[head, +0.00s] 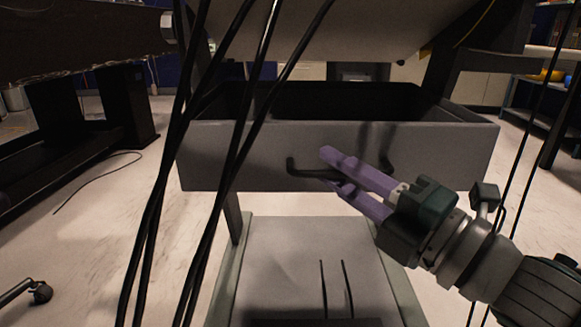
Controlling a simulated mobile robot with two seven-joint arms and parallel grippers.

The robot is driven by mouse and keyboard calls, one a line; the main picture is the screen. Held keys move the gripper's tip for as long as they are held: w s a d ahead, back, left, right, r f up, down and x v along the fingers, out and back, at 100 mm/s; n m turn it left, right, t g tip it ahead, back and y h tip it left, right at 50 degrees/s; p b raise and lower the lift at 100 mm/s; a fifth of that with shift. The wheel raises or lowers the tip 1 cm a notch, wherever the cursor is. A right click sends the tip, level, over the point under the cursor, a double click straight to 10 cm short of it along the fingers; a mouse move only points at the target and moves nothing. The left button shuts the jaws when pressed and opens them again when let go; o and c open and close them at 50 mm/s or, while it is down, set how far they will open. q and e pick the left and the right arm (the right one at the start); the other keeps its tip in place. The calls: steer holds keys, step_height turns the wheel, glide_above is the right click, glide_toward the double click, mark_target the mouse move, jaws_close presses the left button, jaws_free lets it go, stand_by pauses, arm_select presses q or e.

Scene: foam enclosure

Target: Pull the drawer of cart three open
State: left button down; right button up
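The grey drawer (235,155) of the cart is in the middle of the head view. It stands out from under the cart's top, and its dark inside shows from above. A dark bar handle (302,172) is on its front face. My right gripper (332,170) has purple fingers and comes in from the lower right. Its fingers lie on either side of the handle bar and appear shut on it; they hide the handle's middle. My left gripper is not in view.
The cart's light top panel (350,25) slopes above the drawer. A grey base plate (285,245) lies below it. Black cables hang across the left and right of the view. A dark bench frame stands at the left, shelves (545,95) at the right. Pale floor (100,215) is open on both sides.

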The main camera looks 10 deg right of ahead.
jaws_close()
stand_by(1.1)
